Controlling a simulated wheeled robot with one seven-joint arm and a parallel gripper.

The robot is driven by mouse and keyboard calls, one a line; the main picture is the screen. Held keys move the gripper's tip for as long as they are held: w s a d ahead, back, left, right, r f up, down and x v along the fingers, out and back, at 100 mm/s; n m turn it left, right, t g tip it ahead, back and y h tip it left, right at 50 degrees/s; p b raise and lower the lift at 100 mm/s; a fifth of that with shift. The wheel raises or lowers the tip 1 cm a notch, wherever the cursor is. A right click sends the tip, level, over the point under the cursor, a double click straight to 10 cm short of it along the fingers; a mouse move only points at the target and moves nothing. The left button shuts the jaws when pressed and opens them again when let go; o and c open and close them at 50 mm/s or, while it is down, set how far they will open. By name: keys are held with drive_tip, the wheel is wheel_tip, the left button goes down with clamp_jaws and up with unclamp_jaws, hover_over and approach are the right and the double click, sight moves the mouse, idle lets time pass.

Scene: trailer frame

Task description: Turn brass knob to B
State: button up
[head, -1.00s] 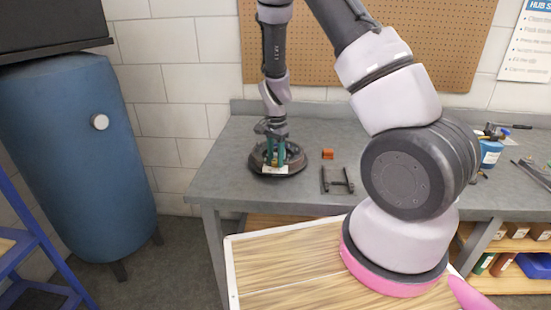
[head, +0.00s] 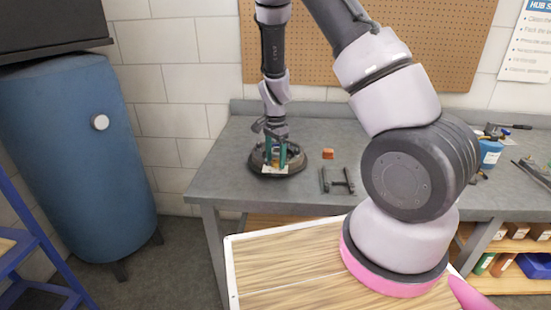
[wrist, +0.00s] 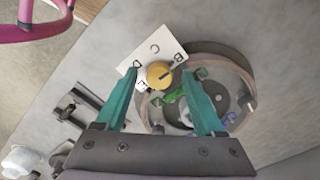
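The brass knob (wrist: 158,75) shows in the wrist view as a round yellow cap on a white card (wrist: 153,52). In the head view my gripper (head: 276,158) points down over the card (head: 275,169), largely hiding the knob.
A blue tank (head: 75,170) stands left of the bench.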

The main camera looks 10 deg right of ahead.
wheel_tip(320, 180, up, 11)
idle(0.7)
drive_tip(key=shift+f, duration=0.1)
wheel_tip(320, 180, up, 12)
drive_tip(key=n+t+y, duration=0.2)
hover_over(276, 161)
drive_tip(key=s+d, duration=0.2)
drive_tip(key=s, duration=0.2)
drive_tip(key=s+d+r+n+t+y, duration=0.1)
drive_tip(key=s+r+n+t, duration=0.1)
drive_tip(key=s+r, duration=0.5)
drive_tip(key=s+d+r+n+t, duration=0.1)
drive_tip(key=s+r+n, duration=0.1)
drive_tip(key=s+r, duration=0.2)
drive_tip(key=s+d+r+n+t+h, duration=0.1)
drive_tip(key=s+r+n+t, duration=0.1)
drive_tip(key=s+r, duration=0.3)
drive_tip(key=shift+s+d+r+n, duration=0.2)
drive_tip(key=shift+s+d+n, duration=0.15)
drive_tip(key=shift+s, duration=0.8)
